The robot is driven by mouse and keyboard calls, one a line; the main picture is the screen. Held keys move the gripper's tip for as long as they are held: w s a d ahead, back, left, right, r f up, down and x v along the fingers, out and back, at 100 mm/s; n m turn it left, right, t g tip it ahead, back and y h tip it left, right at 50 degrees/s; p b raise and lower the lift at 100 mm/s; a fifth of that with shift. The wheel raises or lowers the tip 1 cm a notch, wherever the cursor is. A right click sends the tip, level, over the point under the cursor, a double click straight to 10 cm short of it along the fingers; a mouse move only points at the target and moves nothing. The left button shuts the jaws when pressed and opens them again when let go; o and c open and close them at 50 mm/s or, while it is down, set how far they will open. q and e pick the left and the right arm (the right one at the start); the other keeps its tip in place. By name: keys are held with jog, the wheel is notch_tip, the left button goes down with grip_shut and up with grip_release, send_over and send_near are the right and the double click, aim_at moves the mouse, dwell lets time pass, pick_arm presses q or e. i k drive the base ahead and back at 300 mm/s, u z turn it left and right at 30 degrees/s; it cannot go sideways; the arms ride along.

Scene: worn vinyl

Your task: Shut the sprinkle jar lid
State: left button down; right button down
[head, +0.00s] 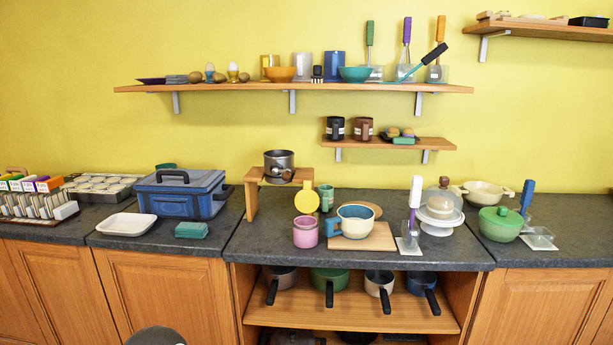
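The likely sprinkle jar is a small pink jar (306,233) on the dark counter, near the middle of the head view. Its round yellow lid (307,201) stands raised up behind the mouth, tilted open with its face toward me. What is inside the jar is too small to tell. Neither of my grippers shows in the head view.
A teal and white pot (356,219) on a wooden board (375,242) stands close right of the jar. Behind are a green cup (326,196) and a wooden stand (251,201). Left of the jar, the counter (262,236) is clear up to a teal box (192,230).

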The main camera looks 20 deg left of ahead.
aim_at(306, 201)
jog(key=u, duration=0.05)
jog(key=i, duration=0.85)
jog(key=z, duration=0.05)
